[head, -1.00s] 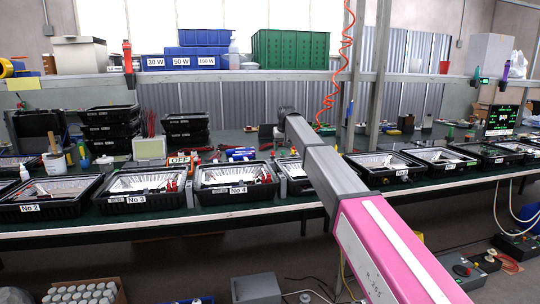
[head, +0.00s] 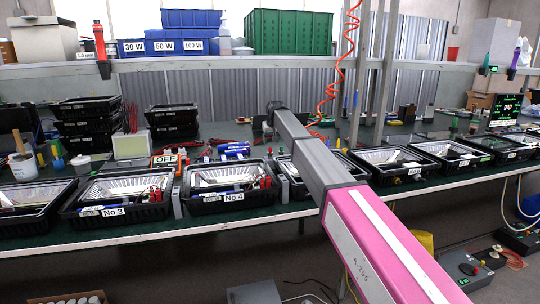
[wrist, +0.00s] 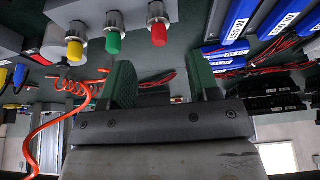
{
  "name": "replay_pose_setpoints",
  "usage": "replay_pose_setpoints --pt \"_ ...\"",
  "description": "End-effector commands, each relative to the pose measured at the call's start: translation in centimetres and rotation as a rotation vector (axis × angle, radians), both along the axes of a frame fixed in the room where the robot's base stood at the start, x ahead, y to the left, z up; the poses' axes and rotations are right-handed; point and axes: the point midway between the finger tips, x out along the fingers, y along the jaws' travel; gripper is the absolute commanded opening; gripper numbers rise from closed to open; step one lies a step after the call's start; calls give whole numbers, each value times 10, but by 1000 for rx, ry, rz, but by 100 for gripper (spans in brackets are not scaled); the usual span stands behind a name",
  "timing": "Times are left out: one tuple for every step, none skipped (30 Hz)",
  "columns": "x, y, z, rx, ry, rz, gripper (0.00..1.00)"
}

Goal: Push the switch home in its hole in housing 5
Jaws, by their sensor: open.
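The housing just right of No 4 (head: 232,197) carries no number that I can read. This black housing (head: 290,180), in the place of housing 5, is partly covered by my arm in the head view. I cannot make out the switch or its hole in either view. My gripper (wrist: 160,80) is open and empty in the wrist view, its two green-padded fingers apart. In the head view the far end of my arm reaches over the back of the bench, beyond the housings, and the fingers do not show clearly.
More housings line the bench (head: 130,237) on both sides, No 3 (head: 112,211) among them. A red coiled hose (head: 335,75) hangs near my arm; it also shows in the wrist view (wrist: 50,123). Blue bins (head: 178,47) and a green crate (head: 288,37) stand on the shelf.

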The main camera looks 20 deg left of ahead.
Motion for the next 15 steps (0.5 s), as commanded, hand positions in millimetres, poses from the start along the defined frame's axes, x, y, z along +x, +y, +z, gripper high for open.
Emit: replay_pose_setpoints --pt "3 2 -6 -1 1 0 56" --pt "3 2 -9 -1 1 0 56" --pt "4 3 -12 -1 1 0 56" --pt "5 3 -13 -1 1 0 56" --pt "5 3 -14 -1 1 0 56" --pt "6 3 -16 -1 1 0 56" --pt "7 4 -18 -1 1 0 56" --pt "8 4 -20 -1 1 0 56" --pt "9 5 -24 -1 1 0 56" --pt "11 6 -27 -1 1 0 56" --pt "12 7 -30 -1 1 0 56" --pt "15 8 -36 -1 1 0 56" --pt "16 9 -40 -1 1 0 56" --pt "18 10 -44 -1 2 0 56" --pt "20 11 -50 -1 2 0 56"
